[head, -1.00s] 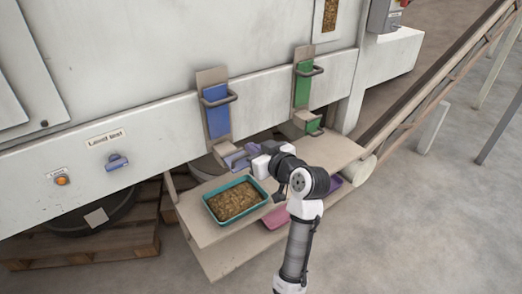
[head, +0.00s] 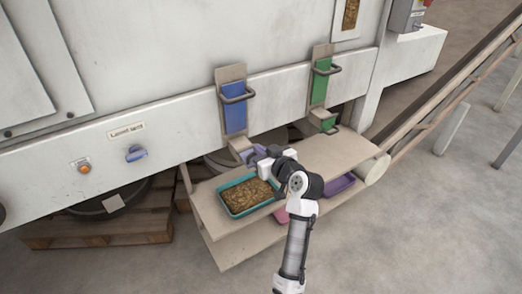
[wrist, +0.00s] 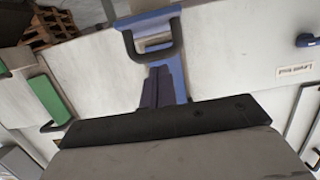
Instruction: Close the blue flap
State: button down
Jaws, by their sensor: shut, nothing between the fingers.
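The blue chute (head: 235,119) hangs on the front of the machine, with a blue panel and a dark handle near its top. The blue flap at its lower end is mostly hidden behind my gripper (head: 255,154) in the head view. In the wrist view, the blue flap (wrist: 150,18) shows at the top edge with a dark loop handle (wrist: 152,52) in front of it. My gripper's fingers (wrist: 160,78) are together and empty, pointing toward the chute just below that handle in the picture. Whether they touch the flap cannot be told.
A teal tray of pellets (head: 224,203) stands on the shelf (head: 335,152) below the chutes. A green chute (head: 320,88) with its own flap (head: 328,124) hangs to the right. A purple tray (head: 340,184) sits lower. A sloping rail runs at far right.

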jog(key=shift+f, duration=0.15)
jog(key=shift+f+t+b, duration=0.15)
jog(key=shift+t+b, duration=0.15)
jog(key=shift+b, duration=0.65)
